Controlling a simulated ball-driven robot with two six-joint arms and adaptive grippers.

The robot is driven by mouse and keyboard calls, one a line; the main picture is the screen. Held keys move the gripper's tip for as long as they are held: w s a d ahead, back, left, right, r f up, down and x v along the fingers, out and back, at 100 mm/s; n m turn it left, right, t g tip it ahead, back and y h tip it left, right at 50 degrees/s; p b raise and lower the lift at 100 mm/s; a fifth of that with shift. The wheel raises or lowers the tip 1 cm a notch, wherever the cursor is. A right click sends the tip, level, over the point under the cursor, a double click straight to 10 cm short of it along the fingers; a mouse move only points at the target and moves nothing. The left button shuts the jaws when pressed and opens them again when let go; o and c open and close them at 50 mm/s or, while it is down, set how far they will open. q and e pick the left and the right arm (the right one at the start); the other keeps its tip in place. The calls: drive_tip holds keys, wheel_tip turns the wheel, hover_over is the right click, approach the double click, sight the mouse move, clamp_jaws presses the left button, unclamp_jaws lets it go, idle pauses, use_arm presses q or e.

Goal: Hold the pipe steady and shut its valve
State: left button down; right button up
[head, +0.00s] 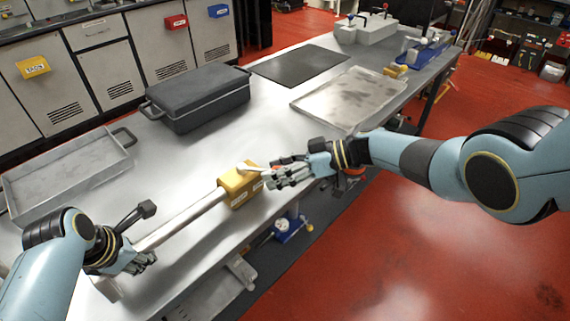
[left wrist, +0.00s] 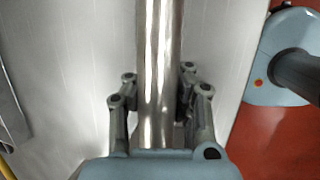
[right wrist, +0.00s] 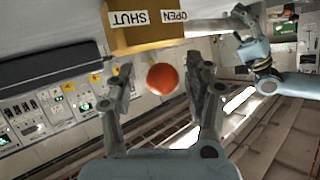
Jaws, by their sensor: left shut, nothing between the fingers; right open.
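The metal pipe (head: 180,219) lies along the table's front edge, with a yellow valve box (head: 237,186) at its far end. My left gripper (head: 143,261) is shut at the pipe's near end. My right gripper (head: 281,174) is open beside the valve box. In the right wrist view, a red ball knob (right wrist: 162,79) shows between its fingers, below the box (right wrist: 150,38) labelled SHUT and OPEN. A pale lever (head: 250,168) shows on the box in the head view.
A dark grey case (head: 197,98) and an empty metal tray (head: 70,178) stand behind the pipe. A black mat (head: 300,65) and a shallow metal tray (head: 350,98) lie further along the table. The tabletop between case and pipe is clear.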

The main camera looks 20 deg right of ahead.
drive_tip(key=v, duration=1.1)
drive_tip(key=shift+d, duration=0.25)
drive_tip(key=shift+s+r, duration=0.1)
drive_tip(key=shift+s, duration=0.05)
drive_tip(key=shift+c, duration=0.4)
